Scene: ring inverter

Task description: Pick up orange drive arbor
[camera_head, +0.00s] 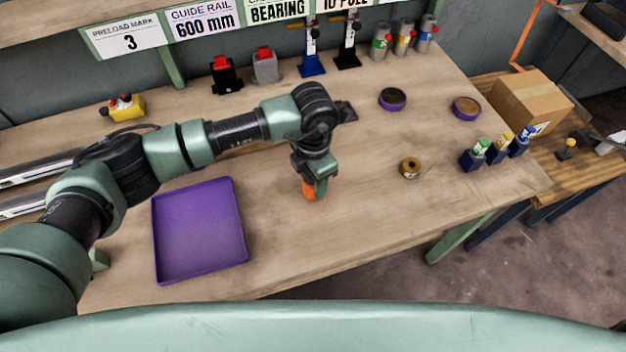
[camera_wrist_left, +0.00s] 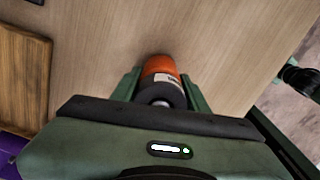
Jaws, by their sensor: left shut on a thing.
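The orange drive arbor (camera_head: 309,189) is at the middle of the workbench, under my left gripper (camera_head: 315,180). In the left wrist view the arbor (camera_wrist_left: 160,72) has an orange end, a white label and a dark collar. It sits between the two green fingers of my left gripper (camera_wrist_left: 163,92), which is shut on it. In the head view the gripper hides the arbor's upper part. I cannot tell whether its lower end touches the bench.
A purple tray (camera_head: 200,230) lies left of the gripper. A brass ring (camera_head: 410,167) and dark blue holders (camera_head: 473,158) stand to the right. Two purple-rimmed discs (camera_head: 392,98) lie farther back. Clamps and bottles line the back. The bench (camera_head: 350,240) in front is clear.

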